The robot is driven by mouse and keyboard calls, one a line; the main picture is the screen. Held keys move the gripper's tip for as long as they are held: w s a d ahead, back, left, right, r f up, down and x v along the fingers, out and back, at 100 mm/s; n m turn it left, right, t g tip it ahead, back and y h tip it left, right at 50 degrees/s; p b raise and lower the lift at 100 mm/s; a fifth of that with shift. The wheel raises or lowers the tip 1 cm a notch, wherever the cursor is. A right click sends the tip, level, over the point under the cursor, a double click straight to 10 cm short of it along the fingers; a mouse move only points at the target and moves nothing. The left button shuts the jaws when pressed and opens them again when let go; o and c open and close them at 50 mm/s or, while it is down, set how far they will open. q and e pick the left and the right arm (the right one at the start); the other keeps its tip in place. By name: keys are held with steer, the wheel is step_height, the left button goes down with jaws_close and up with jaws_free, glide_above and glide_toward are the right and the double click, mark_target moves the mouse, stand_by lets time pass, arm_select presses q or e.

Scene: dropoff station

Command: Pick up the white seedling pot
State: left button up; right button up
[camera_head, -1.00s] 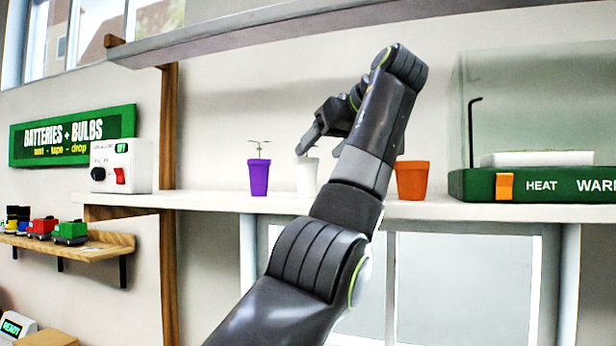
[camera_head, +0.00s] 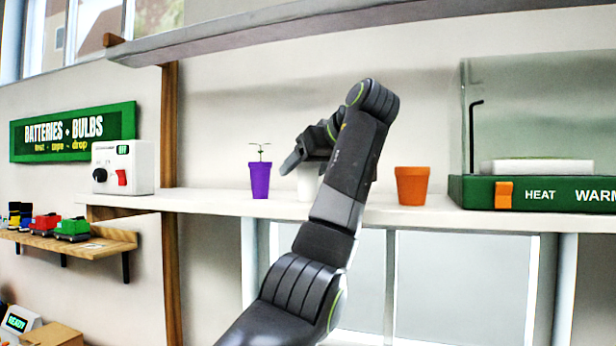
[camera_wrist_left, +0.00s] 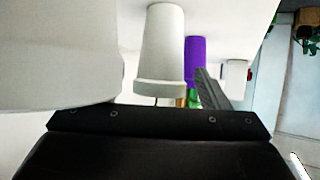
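The white seedling pot (camera_head: 307,181) stands on the long shelf, partly hidden behind my left gripper and forearm. My left gripper (camera_head: 296,162) is in front of its upper part, its finger pointing left and down. In the left wrist view, which shows things upside down, a white pot (camera_wrist_left: 160,45) hangs in the middle, just beyond the black gripper plate. One dark finger shows to its right, apart from it; the other finger is hidden. The gripper looks open and empty. My right gripper is not in view.
A purple pot with a seedling (camera_head: 260,178) stands left of the white pot, an orange pot (camera_head: 412,186) right of it. A green heat tray (camera_head: 540,192) is farther right. An upper shelf (camera_head: 300,29) hangs above. A large pale shape (camera_wrist_left: 55,50) fills the wrist view's left, unclear.

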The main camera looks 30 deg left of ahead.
arm_select(q)
steer(key=shift+a, duration=0.1)
steer(key=c, duration=1.1)
steer(key=shift+o, duration=0.2)
steer(key=shift+r, duration=0.15)
